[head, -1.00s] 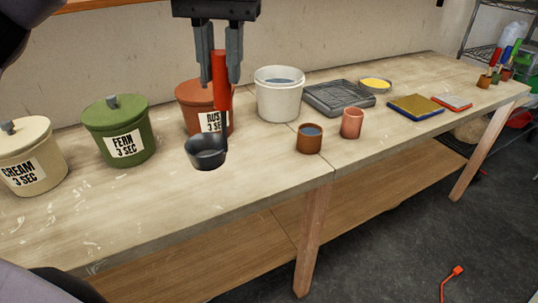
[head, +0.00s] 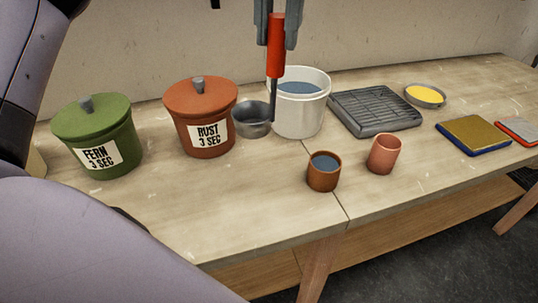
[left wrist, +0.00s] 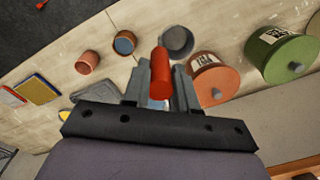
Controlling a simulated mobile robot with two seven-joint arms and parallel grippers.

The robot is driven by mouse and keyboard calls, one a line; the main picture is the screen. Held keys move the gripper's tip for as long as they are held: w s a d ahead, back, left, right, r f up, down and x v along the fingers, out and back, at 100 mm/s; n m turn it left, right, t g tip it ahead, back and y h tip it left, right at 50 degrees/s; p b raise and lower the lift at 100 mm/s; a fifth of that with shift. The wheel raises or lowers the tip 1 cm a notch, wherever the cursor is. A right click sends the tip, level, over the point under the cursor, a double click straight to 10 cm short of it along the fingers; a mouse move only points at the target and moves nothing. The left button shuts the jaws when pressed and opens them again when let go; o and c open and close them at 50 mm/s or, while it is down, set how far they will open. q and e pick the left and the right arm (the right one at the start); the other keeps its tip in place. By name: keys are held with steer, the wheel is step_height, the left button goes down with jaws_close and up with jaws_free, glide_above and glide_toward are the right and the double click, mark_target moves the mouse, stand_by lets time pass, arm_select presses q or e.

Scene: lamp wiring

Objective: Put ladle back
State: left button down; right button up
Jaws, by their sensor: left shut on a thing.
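The ladle has a red handle (head: 275,48), a dark stem and a grey bowl (head: 252,121). My left gripper (head: 276,22), at the top of the head view, is shut on the handle and holds the ladle upright. The bowl shows between the rust pot (head: 205,125) and the white bucket (head: 298,112); I cannot tell whether it touches the table. The stem passes in front of the bucket's left side. In the left wrist view the red handle (left wrist: 160,76) lies between the fingers, with the bowl (left wrist: 177,41) beyond. My right gripper is not in view.
A lidded green pot (head: 98,140) stands left of the rust pot. A brown cup (head: 323,172), a pink cup (head: 384,153), a grey ribbed tray (head: 375,110), a yellow dish (head: 425,96) and a gold pad (head: 473,134) stand to the right. The front left tabletop (head: 200,195) is clear.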

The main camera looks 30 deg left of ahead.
mark_target(275, 84)
arm_select(q)
step_height(275, 84, down, 8)
steer(key=shift+s+b, duration=0.15)
steer(key=shift+b, duration=1.05)
step_height(275, 84, down, 11)
steer(key=shift+f, duration=0.2)
steer(key=shift+f, duration=0.25)
steer(key=c, duration=0.9)
jaws_free()
steer(key=shift+r, duration=0.1)
